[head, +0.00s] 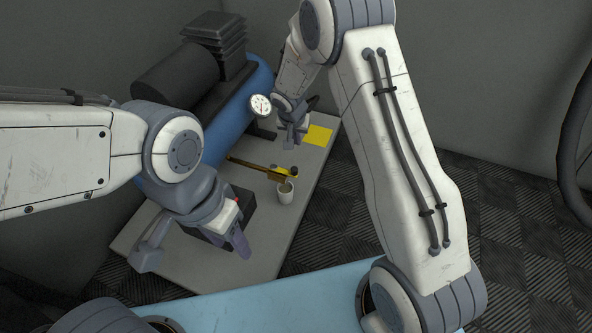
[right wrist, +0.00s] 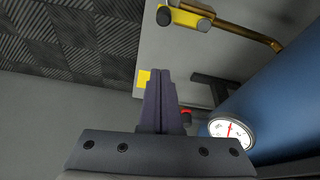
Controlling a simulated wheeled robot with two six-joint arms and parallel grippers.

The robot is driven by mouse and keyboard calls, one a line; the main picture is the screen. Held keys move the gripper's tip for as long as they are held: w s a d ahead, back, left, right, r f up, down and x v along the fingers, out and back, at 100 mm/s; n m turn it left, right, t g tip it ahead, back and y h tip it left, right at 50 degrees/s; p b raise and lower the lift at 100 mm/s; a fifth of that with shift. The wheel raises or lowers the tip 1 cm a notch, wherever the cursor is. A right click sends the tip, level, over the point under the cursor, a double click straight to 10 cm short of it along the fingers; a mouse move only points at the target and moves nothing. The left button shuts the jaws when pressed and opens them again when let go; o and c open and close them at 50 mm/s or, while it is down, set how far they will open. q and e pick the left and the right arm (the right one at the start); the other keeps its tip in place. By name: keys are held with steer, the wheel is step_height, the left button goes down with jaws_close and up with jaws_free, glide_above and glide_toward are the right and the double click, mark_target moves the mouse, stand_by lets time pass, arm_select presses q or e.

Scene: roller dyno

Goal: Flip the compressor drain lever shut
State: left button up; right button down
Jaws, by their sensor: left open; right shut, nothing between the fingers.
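A brass drain pipe (head: 250,165) runs out from the blue compressor tank (head: 232,118) to a yellow valve piece with dark ends (head: 281,172), which also shows in the right wrist view (right wrist: 186,17). Which part is the lever, and how it is set, I cannot tell. A pale cup (head: 285,194) stands under the pipe's outer end. My right gripper (head: 291,139) is shut and empty, beyond the valve and beside the gauge; its closed fingers show in the right wrist view (right wrist: 161,76). My left gripper (head: 195,255) is open and empty, its fingers spread near a black box (head: 238,213).
A round white gauge (head: 260,105) sits by the tank and is near my right fingers in the right wrist view (right wrist: 231,131). A yellow square (head: 318,135) lies on the grey base plate (head: 300,220). A small red part (right wrist: 186,117) shows beside my right fingers.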

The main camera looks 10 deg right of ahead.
stand_by(0.3)
steer(key=b+x, duration=0.5)
steer(key=x, duration=0.6)
steer(key=s+b, duration=0.1)
steer(key=s+a, duration=0.1)
steer(key=s+r+b, duration=0.1)
steer(key=s, duration=0.1)
steer(key=shift+a+b, duration=0.35)
steer(key=shift+a, duration=0.05)
